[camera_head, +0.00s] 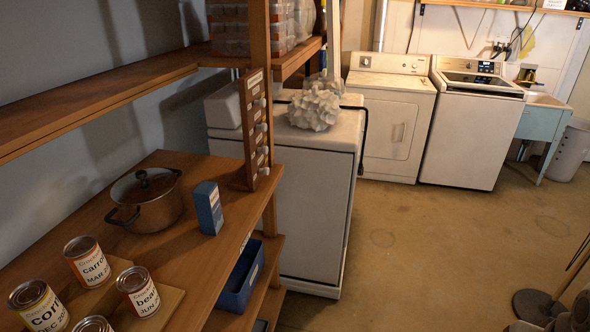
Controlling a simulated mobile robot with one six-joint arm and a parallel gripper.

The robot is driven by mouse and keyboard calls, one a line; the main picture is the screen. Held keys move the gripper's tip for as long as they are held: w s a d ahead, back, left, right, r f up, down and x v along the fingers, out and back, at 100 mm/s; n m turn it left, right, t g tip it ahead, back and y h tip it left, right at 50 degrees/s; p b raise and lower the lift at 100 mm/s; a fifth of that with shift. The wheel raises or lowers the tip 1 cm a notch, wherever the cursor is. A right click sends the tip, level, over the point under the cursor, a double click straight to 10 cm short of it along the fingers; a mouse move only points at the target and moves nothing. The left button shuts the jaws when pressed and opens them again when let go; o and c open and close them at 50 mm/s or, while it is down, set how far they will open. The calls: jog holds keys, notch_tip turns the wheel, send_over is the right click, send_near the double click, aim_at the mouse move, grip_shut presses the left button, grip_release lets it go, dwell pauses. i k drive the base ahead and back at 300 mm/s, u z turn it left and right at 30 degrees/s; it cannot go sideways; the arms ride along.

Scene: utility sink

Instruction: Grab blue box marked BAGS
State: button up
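A small upright blue box (208,208) stands on the wooden shelf, near its right edge. It has a pale panel on one side, and any lettering is too small to read. It stands apart from the pot to its left. A blue open bin (240,277) with a white label sits on the level below, partly hidden by the shelf above. My gripper is not in view.
A brown lidded pot (146,200) and several labelled cans (87,262) share the shelf. A wooden post with a knobbed rack (256,130) rises just right of the blue box. An upper shelf (90,98) overhangs the back.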

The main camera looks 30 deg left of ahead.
aim_at(205, 195)
jog(key=z, duration=0.05)
jog(key=i, duration=1.9)
jog(key=u, duration=1.25)
jog(key=k, duration=0.1)
jog(key=u, duration=2.25)
jog(key=i, duration=1)
jog(key=u, duration=0.1)
